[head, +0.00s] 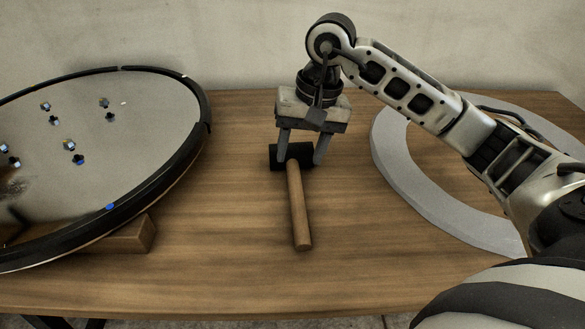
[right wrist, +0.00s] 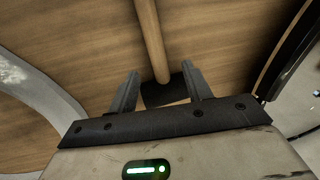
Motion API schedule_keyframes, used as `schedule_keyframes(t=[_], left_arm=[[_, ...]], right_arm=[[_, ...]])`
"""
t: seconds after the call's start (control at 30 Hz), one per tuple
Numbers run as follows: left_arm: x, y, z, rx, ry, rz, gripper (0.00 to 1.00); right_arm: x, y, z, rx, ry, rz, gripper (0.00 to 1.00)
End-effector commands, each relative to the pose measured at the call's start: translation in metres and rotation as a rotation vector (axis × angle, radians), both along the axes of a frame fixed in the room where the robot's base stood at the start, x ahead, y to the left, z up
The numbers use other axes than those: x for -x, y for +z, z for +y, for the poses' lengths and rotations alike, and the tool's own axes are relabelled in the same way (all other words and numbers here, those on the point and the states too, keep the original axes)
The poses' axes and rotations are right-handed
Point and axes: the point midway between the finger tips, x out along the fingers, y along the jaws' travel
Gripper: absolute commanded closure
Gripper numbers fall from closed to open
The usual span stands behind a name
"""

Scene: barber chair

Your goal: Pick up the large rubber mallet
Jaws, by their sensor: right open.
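The large rubber mallet lies on the wooden table, with a black head (head: 277,156) at the far end and a light wooden handle (head: 300,215) pointing toward me. My right gripper (head: 303,160) is above the mallet head, pointing down, with its fingers apart. In the right wrist view, the open fingers of my right gripper (right wrist: 162,82) stand on either side of the black mallet head (right wrist: 165,92), and the handle (right wrist: 152,40) runs away between them. I cannot tell whether the fingers touch the head. My left gripper is not in view.
A large round black-rimmed disc (head: 208,125) with several small bolts is at the left, over a wooden block (head: 140,235). A grey ring (head: 400,185) lies at the right, under my right arm. The wooden table (head: 230,250) is clear around the mallet handle.

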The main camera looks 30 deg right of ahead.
Motion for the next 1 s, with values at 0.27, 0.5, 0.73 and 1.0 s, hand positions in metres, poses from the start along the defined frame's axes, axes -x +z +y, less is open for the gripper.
schedule_keyframes(t=[0.27, 0.5, 0.73, 1.0], left_arm=[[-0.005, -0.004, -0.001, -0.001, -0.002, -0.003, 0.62], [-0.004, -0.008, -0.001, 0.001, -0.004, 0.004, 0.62], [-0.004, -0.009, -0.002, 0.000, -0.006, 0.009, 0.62], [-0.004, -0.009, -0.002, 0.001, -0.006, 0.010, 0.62]], right_arm=[[-0.002, -0.023, 0.002, -0.002, -0.002, 0.002, 0.50], [-0.005, -0.057, 0.005, -0.003, 0.000, 0.002, 0.50], [-0.006, -0.063, 0.006, -0.001, -0.002, 0.000, 0.50], [-0.006, -0.062, 0.006, -0.001, -0.001, 0.000, 1.00]])
